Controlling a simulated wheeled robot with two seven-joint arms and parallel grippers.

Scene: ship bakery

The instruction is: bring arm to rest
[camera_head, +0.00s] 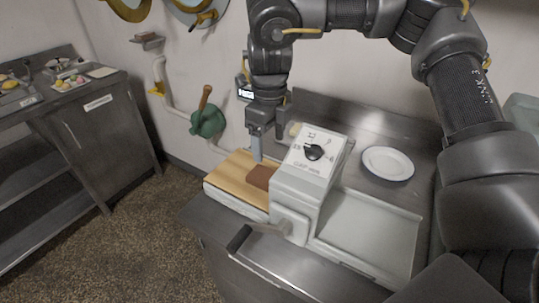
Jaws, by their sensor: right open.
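My right arm comes in from the right and arches over the counter. My right gripper (268,145) points down above a wooden board (233,172), just left of a white machine with a dial (301,178). Its jaws are open, and a pale finger reaches down close to the board. Whether it touches the board I cannot tell. A brown block (261,177) lies on the board beside the machine, below and near the gripper. My left gripper is not in view.
A white plate (388,163) lies on the steel counter (340,282) right of the machine. The machine has a dark handle (239,238) at its front. A green object (208,121) hangs on the wall. A second steel counter (98,103) stands at the left, with floor (130,235) between.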

